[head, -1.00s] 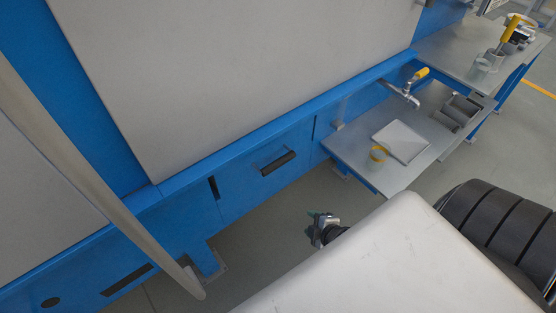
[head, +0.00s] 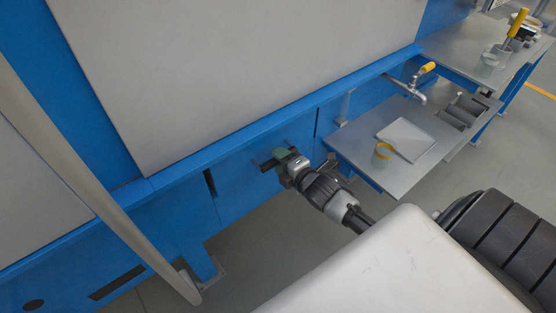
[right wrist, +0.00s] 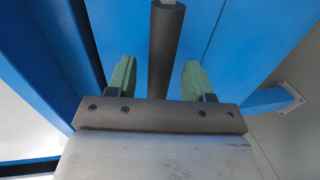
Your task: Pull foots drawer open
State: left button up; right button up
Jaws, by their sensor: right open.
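The foots drawer (head: 232,191) is a blue front in the blue base of the silo, and it looks flush with it. Its dark bar handle (head: 266,166) is partly hidden by my right gripper (head: 284,156), which is at the handle in the head view. In the right wrist view the handle (right wrist: 166,45) runs between the two green fingers of my right gripper (right wrist: 157,78). The fingers are open, with a gap on each side of the bar. My left gripper is not in view.
A pale slanted pole (head: 95,190) crosses the left.

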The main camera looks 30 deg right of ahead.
jog(key=shift+x, duration=0.85)
grip_shut()
